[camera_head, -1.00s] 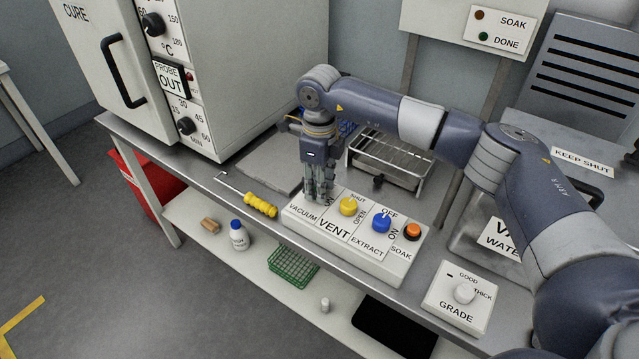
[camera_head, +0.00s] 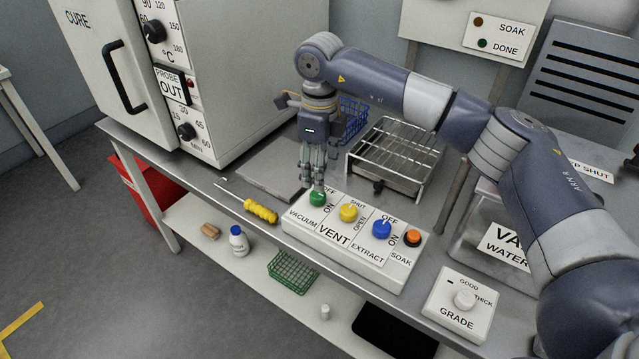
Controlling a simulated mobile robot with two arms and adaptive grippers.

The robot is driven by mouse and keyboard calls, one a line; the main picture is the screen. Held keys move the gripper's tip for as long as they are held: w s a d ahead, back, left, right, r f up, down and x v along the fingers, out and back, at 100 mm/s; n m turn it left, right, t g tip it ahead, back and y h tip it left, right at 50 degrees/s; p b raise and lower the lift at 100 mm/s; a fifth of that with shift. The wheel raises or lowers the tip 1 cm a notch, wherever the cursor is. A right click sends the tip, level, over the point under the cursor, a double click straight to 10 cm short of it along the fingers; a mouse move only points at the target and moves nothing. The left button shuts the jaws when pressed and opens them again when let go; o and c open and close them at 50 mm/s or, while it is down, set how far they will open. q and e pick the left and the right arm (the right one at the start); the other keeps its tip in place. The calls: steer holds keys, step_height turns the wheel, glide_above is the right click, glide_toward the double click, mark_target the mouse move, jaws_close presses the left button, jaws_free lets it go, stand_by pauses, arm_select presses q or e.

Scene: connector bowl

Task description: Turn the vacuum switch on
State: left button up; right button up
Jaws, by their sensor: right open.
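The white control box (camera_head: 345,255) sits on the bench with labelled sections VACUUM, VENT, EXTRACT and SOAK. The green vacuum switch (camera_head: 317,199) is at its left end, with OFF and ON marks beside it. Which mark it points to is too small to tell. My right gripper (camera_head: 317,182) points down just above the green switch, with its fingers apart and nothing held. I cannot tell whether the fingertips touch the switch. My left gripper is out of view.
A yellow vent knob (camera_head: 348,212), a blue extract knob (camera_head: 382,229) and an orange soak button (camera_head: 413,238) share the box. A yellow-handled tool (camera_head: 260,211) lies to its left. A wire rack (camera_head: 395,150) stands behind. The grade box (camera_head: 459,304) is at the right.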

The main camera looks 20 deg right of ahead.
mark_target(320, 194)
step_height(320, 194, up, 5)
steer(key=shift+r, duration=0.2)
stand_by(0.5)
